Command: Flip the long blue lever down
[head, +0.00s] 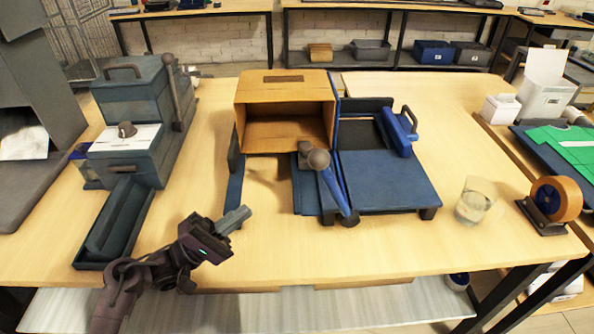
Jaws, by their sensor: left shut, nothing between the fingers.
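The long blue lever (334,190) is on the blue machine at the middle of the table. It has a round grey knob at its upper end, and its lower end is near the machine's front edge. It looks raised and tilted, with the knob in front of the open cardboard box (284,84). My left gripper (236,217) is at the table's front, left of the lever and apart from it. Its fingers are shut and empty, pointing right and away from me. My right gripper is out of view.
A blue padded plate (388,182) with a handle adjoins the lever on the right. A glass (475,200) and a tape dispenser (550,205) stand further right. A grey-blue machine (135,110) with a long tray stands left. Bare table lies between it and the box.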

